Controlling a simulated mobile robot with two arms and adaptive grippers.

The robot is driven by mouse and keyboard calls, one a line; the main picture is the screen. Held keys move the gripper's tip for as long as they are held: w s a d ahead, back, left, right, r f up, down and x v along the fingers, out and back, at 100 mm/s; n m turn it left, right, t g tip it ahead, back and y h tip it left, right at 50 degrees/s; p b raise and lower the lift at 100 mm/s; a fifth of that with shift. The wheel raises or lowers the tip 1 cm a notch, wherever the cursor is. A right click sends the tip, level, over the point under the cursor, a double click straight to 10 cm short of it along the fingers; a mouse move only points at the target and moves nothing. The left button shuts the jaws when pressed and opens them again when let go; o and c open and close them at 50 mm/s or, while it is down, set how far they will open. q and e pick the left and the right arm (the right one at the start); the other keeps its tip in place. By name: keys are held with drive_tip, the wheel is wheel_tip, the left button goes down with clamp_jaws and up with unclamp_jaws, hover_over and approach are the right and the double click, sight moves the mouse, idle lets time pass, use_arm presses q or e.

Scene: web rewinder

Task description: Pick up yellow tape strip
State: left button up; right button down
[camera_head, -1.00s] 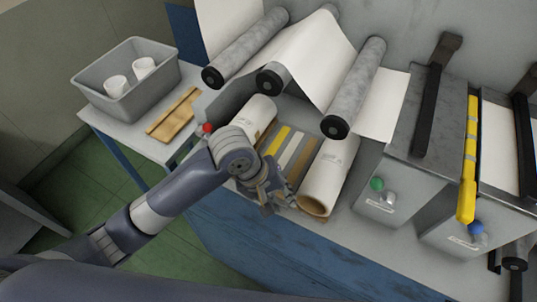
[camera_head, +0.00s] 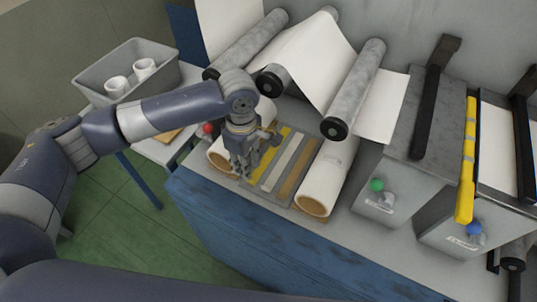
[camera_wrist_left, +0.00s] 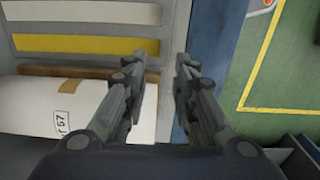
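The yellow tape strip (camera_head: 271,155) lies on a grey tray between two paper rolls, beside a pale strip (camera_head: 284,161) and a brown strip (camera_head: 299,168). In the left wrist view the yellow strip (camera_wrist_left: 85,45) runs across the upper left. My left gripper (camera_head: 243,172) points down just left of the yellow strip, near the left roll, and hides part of that area. In the left wrist view its fingers (camera_wrist_left: 158,65) are apart with nothing between them, to the right of the strip's end. My right gripper is in neither view.
Rewinder rollers (camera_head: 352,92) hang behind. A grey bin (camera_head: 128,70) is at the left.

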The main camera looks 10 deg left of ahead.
sight(250, 184)
use_arm(q)
drive_tip(key=shift+f, duration=0.8)
drive_tip(key=f+p, duration=0.1)
drive_tip(key=f, duration=0.3)
drive_tip(key=shift+d+f+p, duration=0.1)
drive_tip(key=shift+d+p, duration=0.1)
drive_tip(key=shift+p, duration=0.1)
drive_tip(key=shift+f, duration=0.6)
drive_tip(key=c, duration=0.6)
clamp_jaws()
